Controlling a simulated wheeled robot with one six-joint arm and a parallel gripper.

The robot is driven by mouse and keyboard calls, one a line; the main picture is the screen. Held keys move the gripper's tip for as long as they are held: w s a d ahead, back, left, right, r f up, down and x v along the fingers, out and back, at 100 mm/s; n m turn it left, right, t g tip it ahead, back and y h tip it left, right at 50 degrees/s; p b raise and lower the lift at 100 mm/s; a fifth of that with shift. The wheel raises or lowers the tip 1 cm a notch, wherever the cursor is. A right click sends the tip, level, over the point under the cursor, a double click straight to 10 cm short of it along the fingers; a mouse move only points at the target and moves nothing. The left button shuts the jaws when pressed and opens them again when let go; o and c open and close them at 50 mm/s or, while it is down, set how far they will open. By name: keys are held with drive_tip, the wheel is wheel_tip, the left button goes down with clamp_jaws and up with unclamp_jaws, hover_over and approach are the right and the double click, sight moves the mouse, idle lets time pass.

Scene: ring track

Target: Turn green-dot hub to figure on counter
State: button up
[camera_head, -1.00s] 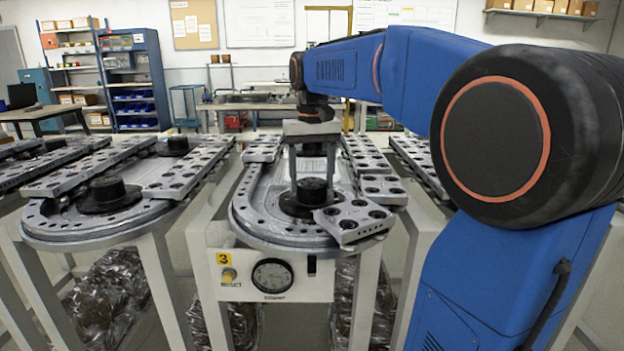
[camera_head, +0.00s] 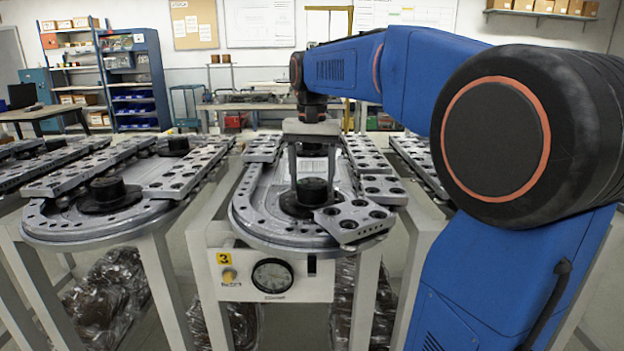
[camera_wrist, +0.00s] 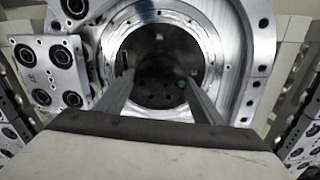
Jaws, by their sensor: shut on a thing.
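The black hub (camera_head: 312,190) stands upright at the near end of the ring track (camera_head: 245,212) on the stand marked 3. A green dot (camera_wrist: 182,83) shows on the dark hub (camera_wrist: 155,93) in the wrist view, right of its centre. My gripper (camera_head: 312,180) reaches down from above, one finger on each side of the hub, and is shut on it. In the wrist view my gripper (camera_wrist: 156,88) partly covers the hub's sides. The round counter dial (camera_head: 272,275) is on the stand's front panel; its reading is too small to make out.
A drilled plate (camera_head: 353,219) lies close to the right of the hub. A second track (camera_head: 60,228) with its own black hub (camera_head: 108,193) stands to the left. Wrapped bundles (camera_head: 115,290) lie below the tracks. A blue shelf (camera_head: 132,80) stands far back.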

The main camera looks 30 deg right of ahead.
sight(312, 183)
drive_tip(key=o, duration=1)
drive_tip(key=shift+o, duration=0.2)
drive_tip(key=shift+r, duration=0.1)
wheel_tip(312, 183, up, 17)
drive_tip(key=shift+r, duration=0.15)
